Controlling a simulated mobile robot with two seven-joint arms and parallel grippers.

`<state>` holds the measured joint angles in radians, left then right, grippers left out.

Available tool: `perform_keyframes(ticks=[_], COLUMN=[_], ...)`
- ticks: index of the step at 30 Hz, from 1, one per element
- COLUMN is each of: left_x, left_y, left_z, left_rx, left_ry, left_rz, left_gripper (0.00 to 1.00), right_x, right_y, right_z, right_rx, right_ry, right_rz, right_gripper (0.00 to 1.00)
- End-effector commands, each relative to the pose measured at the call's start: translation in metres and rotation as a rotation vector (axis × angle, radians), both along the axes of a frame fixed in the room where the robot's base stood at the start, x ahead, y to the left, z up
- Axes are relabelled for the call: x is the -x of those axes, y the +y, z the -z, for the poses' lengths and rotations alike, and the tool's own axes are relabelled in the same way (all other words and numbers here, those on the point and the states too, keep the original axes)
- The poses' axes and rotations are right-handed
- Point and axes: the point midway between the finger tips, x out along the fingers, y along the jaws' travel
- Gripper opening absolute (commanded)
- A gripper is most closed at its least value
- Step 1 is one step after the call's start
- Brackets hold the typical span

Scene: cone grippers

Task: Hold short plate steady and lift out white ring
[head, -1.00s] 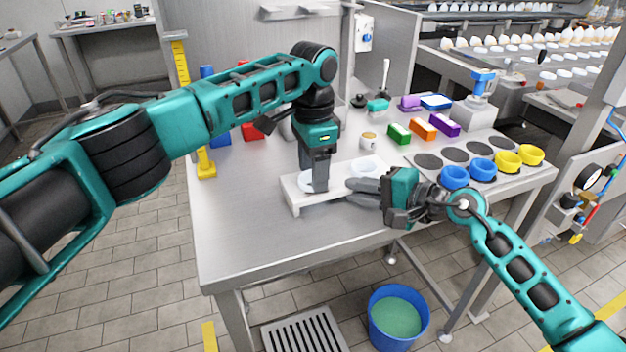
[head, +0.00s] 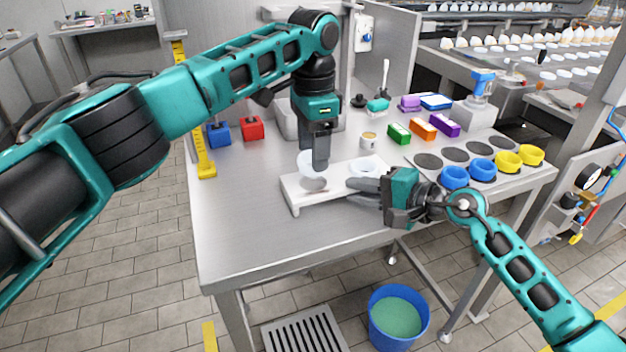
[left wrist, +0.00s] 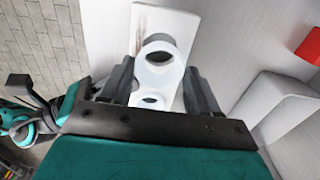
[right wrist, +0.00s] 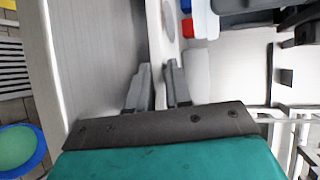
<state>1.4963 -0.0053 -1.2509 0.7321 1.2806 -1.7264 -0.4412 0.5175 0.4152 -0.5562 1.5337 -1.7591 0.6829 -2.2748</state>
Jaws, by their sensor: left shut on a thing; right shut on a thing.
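The short plate (head: 296,199) is a low white plate on the table, with a bare grey round spot on its left part. My left gripper (head: 312,165) is shut on a white ring (head: 304,158) and holds it above that spot, clear of the plate. In the left wrist view the ring (left wrist: 160,67) sits between the fingers over the plate (left wrist: 165,15). A second white ring (head: 365,164) is at the plate's right end. My right gripper (head: 362,189) is shut on the plate's near right edge; its fingers also show around the plate in the right wrist view (right wrist: 158,85).
A tray with dark round spots (head: 427,160) holds blue rings (head: 454,177) and yellow rings (head: 508,162) at right. A small cup (head: 368,141) and coloured blocks (head: 399,134) stand behind the plate. The table's front left is clear.

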Motion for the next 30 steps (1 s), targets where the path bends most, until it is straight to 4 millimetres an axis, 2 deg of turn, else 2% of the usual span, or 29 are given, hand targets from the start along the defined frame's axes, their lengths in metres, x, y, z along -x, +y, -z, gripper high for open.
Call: perform_keyframes(ticks=[1,10,11,20,30], left_x=[0.0,0.0,0.0,0.0,-0.0001], left_y=[-0.0001,0.0,0.0,0.0001,0.0003], left_z=[-0.0017,-0.0036,-0.0036,-0.0036,-0.0034], left_rx=[0.0,0.0,0.0,0.0,0.0], left_ry=[0.0,-0.001,0.0,-0.001,-0.001], left_rz=[0.0,0.0,0.0,0.0,0.0], left_gripper=[0.44,0.44,0.44,0.44,0.44], right_x=[0.0012,0.0012,0.0013,0.0008,0.0039], right_y=[-0.0001,-0.0001,-0.0001,-0.0003,-0.0057], right_z=[0.0048,0.0049,0.0049,0.0035,0.0043], right_rx=[0.007,0.007,0.007,0.005,0.008], right_ry=[0.008,0.008,0.008,0.006,0.009], right_rz=[-0.002,-0.002,-0.002,-0.001,0.0], right_gripper=[0.0,0.0,0.2,0.48,0.49])
